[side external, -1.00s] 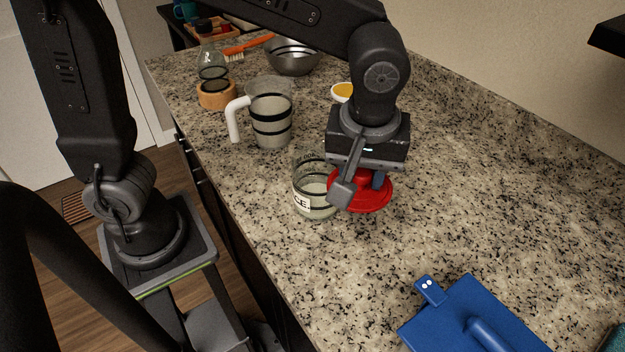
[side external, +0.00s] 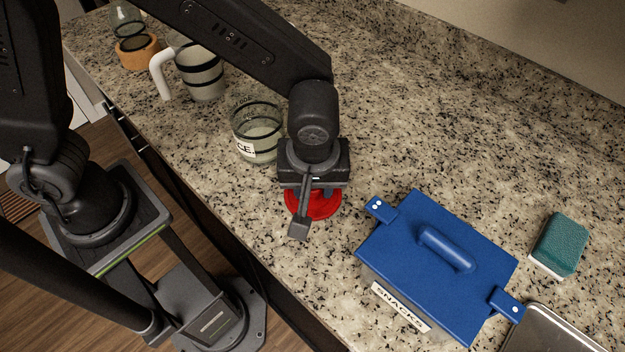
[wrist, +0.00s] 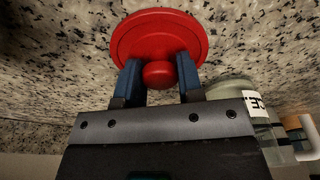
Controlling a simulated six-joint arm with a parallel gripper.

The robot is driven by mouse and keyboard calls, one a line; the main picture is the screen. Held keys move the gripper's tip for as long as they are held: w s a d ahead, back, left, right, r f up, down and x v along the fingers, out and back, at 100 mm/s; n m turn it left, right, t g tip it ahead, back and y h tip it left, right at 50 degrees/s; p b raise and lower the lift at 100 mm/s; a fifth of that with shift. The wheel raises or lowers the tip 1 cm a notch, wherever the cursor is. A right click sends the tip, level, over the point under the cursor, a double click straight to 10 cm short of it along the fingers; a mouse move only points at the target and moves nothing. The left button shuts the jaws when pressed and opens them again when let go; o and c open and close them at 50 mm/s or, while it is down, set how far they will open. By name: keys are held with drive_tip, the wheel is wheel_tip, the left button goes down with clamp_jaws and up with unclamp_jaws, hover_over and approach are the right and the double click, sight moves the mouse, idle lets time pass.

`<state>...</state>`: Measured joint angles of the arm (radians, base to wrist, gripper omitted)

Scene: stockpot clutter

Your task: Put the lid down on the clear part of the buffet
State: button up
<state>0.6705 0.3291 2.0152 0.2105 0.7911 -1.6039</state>
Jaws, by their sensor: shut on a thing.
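The red lid (side external: 318,206) is a round disc with a knob; it also shows in the wrist view (wrist: 160,32). My gripper (side external: 312,190) is shut on the lid's knob, with a blue finger on each side of it in the wrist view (wrist: 160,78). The lid is face up over the speckled granite buffet (side external: 450,130). I cannot tell whether its underside touches the stone. An open glass jar (side external: 258,132) with a black band and a label ending in "CE" stands just left of the lid, apart from it; it also shows in the wrist view (wrist: 243,92).
A blue-lidded box marked "SNACKS" (side external: 400,240) stands to the right of my gripper. A green sponge (side external: 562,243) and a metal tray (side external: 550,335) lie further right. A white-handled pitcher (side external: 200,75) stands back left. The granite behind my gripper is clear.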

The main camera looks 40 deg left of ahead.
sight(313, 203)
drive_tip(key=shift+f, duration=0.15)
drive_tip(key=o, duration=0.5)
drive_tip(key=shift+f, duration=0.1)
drive_tip(key=o, duration=0.4)
wheel_tip(313, 203, up, 12)
drive_tip(key=s+d, duration=0.1)
drive_tip(key=s+a+r+m+t, duration=0.1)
drive_tip(key=s+a+m, duration=0.1)
drive_tip(key=a, duration=0.5)
drive_tip(key=s+a+r+m+t, duration=0.2)
drive_tip(key=a+m, duration=0.2)
drive_tip(key=a, duration=0.3)
drive_tip(key=s+a+r+m+t+h, duration=0.1)
drive_tip(key=s+a+m, duration=0.1)
drive_tip(key=a, duration=0.5)
drive_tip(key=shift+s+a+r+m, duration=0.1)
drive_tip(key=shift+s+r+m, duration=0.1)
drive_tip(key=shift+s+m, duration=0.25)
